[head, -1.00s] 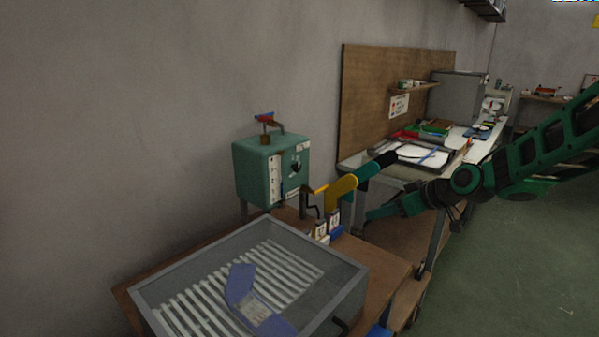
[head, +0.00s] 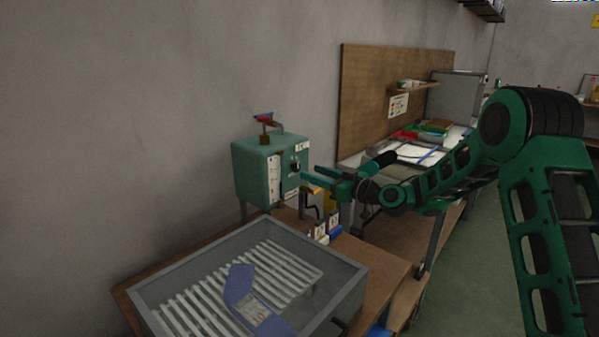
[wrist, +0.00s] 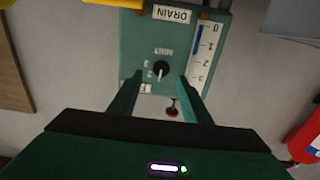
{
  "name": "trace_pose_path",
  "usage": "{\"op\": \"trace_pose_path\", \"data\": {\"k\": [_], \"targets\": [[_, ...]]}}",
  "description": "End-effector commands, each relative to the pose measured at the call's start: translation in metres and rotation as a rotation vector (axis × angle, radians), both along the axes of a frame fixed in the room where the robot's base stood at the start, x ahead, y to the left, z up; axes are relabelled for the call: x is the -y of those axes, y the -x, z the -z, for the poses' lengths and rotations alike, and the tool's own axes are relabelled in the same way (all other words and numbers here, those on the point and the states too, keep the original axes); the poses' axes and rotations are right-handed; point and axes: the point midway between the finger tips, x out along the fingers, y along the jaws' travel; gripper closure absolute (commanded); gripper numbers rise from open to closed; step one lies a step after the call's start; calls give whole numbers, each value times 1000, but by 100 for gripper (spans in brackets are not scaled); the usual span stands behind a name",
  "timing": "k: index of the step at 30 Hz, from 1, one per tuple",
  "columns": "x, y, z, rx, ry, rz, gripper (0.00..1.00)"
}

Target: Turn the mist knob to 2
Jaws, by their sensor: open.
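The mist knob (wrist: 161,69) is a small black round knob on the front of a green box (head: 262,175). In the wrist view, it shows between my two finger tips, below the MIST label, with small numerals beside it. Where its pointer stands is too small to tell. In the head view the knob (head: 296,165) is just left of and above my finger tips. My gripper (head: 304,182) is open, pointing at the box front; it also shows in the wrist view (wrist: 159,79). I cannot tell whether the fingers touch the knob.
A DRAIN label (wrist: 172,15) and a numbered gauge strip (wrist: 203,55) are on the same box face. A yellow handle (head: 327,199) lies just below my gripper. A grey tray with slats (head: 350,290) holds a blue sock-like piece (head: 241,283) in front.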

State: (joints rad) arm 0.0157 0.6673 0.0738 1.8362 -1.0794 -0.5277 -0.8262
Motion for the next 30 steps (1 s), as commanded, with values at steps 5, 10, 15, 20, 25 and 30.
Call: {"op": "trace_pose_path", "data": {"k": [5,10,15,20,25,30], "targets": [[-26,-19,0,2,0,-2,56],[-41,-31,-1,1,-1,-1,56],[-48,-37,0,0,0,0,56],[-49,-37,0,-1,-1,0,56],[-49,-37,0,0,0,0,68],[-49,-38,0,0,0,1,96]]}}
